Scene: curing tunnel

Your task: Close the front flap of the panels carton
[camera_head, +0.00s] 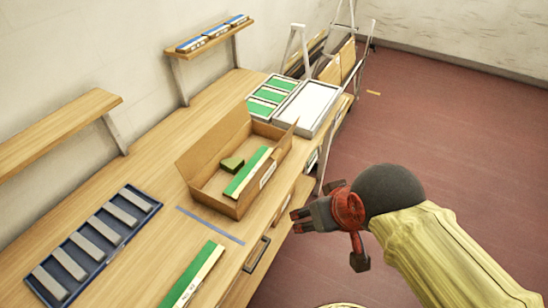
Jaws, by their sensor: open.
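The open cardboard carton (222,204) stands on the wooden bench. A long flap (207,144) stands up along its left side, and a narrow flap (288,137) stands up at its far right corner. I cannot tell which is the front flap. Inside lie a green and white panel (247,172) and a small dark green block (231,164). A white label (268,175) is on the carton's right wall. My gripper (297,221) is open and empty, to the right of the carton and apart from it, near the bench's right edge.
A blue tray (150,206) of grey bars and another green and white panel (196,272) lie on the near bench. A green-panel tray (262,105) and a white tray (309,105) lie behind the carton. Wall shelves (50,135) are at left; red floor (440,140) is open at right.

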